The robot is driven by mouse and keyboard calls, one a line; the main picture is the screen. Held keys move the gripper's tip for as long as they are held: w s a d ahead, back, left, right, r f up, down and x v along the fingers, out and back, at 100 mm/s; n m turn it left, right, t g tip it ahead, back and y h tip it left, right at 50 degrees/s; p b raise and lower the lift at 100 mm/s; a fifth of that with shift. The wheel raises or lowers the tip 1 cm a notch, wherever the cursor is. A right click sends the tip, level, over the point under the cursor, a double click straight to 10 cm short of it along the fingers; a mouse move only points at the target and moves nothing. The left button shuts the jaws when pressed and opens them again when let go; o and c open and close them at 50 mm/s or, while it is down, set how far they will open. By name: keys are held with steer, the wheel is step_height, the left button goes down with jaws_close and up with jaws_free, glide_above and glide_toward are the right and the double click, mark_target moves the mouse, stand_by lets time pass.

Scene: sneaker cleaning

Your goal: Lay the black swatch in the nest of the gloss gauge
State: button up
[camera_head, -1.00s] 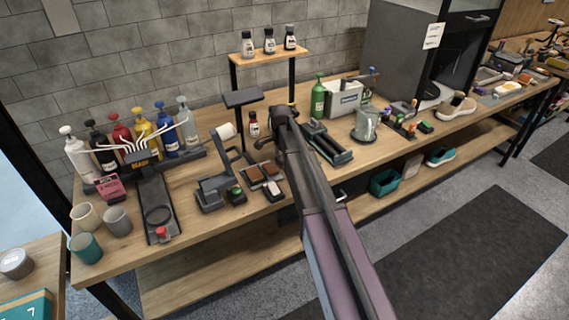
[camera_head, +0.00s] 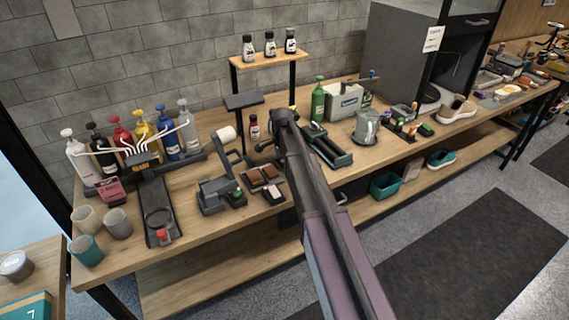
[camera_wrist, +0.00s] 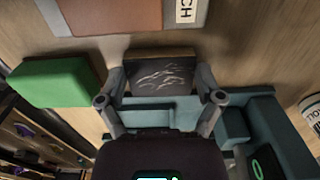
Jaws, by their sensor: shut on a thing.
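In the wrist view my gripper (camera_wrist: 161,79) is shut on the black swatch (camera_wrist: 160,70), a dark flat piece with pale streaks, held between the two fingertips. A blue-grey stepped device (camera_wrist: 262,118), which looks like the gloss gauge, shows below and to the right of the swatch. It has a dark panel with a green mark. My gripper's body hides part of it. I cannot tell whether the swatch touches the nest. In the head view my arm hides most of the gripper and the swatch.
In the wrist view a green block (camera_wrist: 52,82) stands to the left and a brown piece (camera_wrist: 108,15) on a labelled tray lies at the top. In the head view brown swatches (camera_head: 264,175) lie left of my arm, and a green bottle (camera_head: 318,104) stands to the right.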

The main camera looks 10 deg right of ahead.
mark_target(282, 163)
steer(key=shift+w+r, duration=0.1)
steer(key=shift+r, duration=0.05)
step_height(282, 163, up, 3)
steer(key=p, duration=0.3)
steer(key=s, duration=0.5)
steer(key=s+r+p, duration=0.1)
steer(key=s, duration=0.4)
steer(key=s+p, duration=0.1)
steer(key=s, duration=0.5)
steer(key=shift+r, duration=0.3)
steer(key=shift+s, duration=0.1)
